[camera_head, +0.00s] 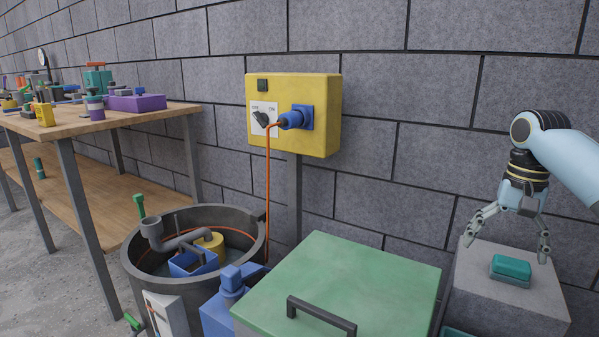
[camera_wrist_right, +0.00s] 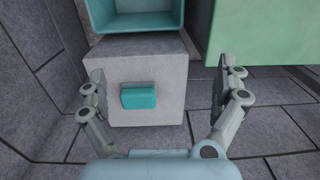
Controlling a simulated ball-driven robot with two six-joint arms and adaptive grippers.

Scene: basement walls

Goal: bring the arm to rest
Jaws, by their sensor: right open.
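My right gripper (camera_head: 508,235) hangs at the right of the head view, fingers pointing down and spread open, with nothing between them. It is above a grey block (camera_head: 500,302) with a small teal box (camera_head: 511,268) on its top. In the right wrist view the open fingers (camera_wrist_right: 166,95) stand on either side of the grey block (camera_wrist_right: 160,58), and the teal box (camera_wrist_right: 139,96) shows between them, apart from both. My left gripper is in neither view.
A green lid with a dark handle (camera_head: 330,290) lies left of the block. A yellow switch box (camera_head: 325,115) with a blue plug is on a post by the wall. A round sump pit (camera_head: 135,270) and a cluttered wooden workbench (camera_head: 160,117) stand at the left.

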